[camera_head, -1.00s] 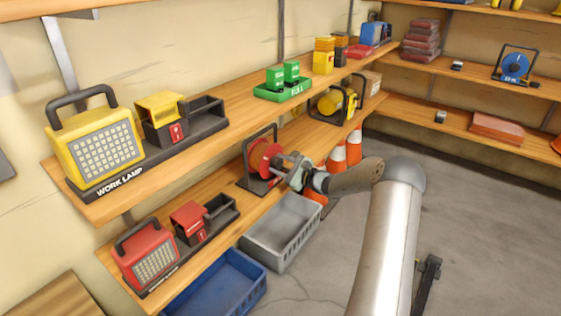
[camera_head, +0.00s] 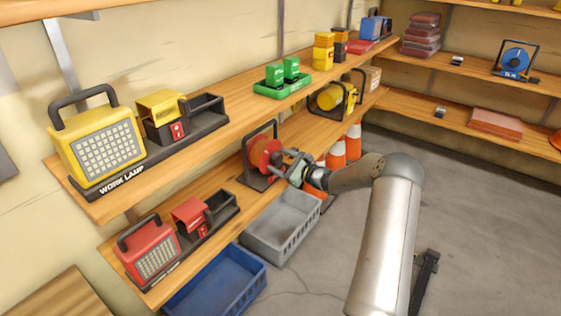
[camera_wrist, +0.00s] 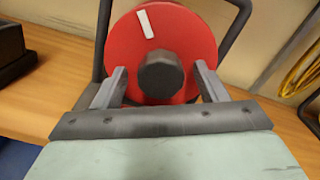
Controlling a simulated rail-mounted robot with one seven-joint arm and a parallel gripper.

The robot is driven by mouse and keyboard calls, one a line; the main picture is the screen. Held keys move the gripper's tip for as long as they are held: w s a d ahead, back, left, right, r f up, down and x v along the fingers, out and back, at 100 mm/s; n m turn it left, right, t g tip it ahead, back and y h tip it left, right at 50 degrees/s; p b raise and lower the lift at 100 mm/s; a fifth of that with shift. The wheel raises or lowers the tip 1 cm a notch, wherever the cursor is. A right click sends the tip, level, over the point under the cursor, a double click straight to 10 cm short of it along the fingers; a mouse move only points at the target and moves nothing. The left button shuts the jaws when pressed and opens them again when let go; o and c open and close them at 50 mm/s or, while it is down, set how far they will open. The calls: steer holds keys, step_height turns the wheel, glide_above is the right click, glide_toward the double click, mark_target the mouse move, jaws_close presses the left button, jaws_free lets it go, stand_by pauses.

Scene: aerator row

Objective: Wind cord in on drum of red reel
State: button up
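The red reel (camera_head: 260,150) stands in a dark frame on the lower left shelf, partly hidden behind my gripper in the head view. In the wrist view the red drum (camera_wrist: 190,40) faces me, with a white mark (camera_wrist: 146,24) left of its top and a dark round knob (camera_wrist: 160,78) at its middle. My gripper (camera_wrist: 158,82) is open, one finger on each side of the knob, with gaps visible between fingers and knob. My gripper also shows in front of the reel in the head view (camera_head: 292,166). I cannot make out the reel's cord.
A yellow reel (camera_head: 330,98) stands farther along the same shelf, near orange cones (camera_head: 353,142). A red lamp (camera_head: 148,250) stands nearer. A grey crate (camera_head: 283,228) and a blue crate (camera_head: 218,284) lie below the shelf edge. The upper shelf (camera_head: 225,105) runs above the reel.

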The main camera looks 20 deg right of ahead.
steer(key=p+v, duration=0.2)
steer(key=v, duration=1.5)
steer(key=shift+s, duration=0.2)
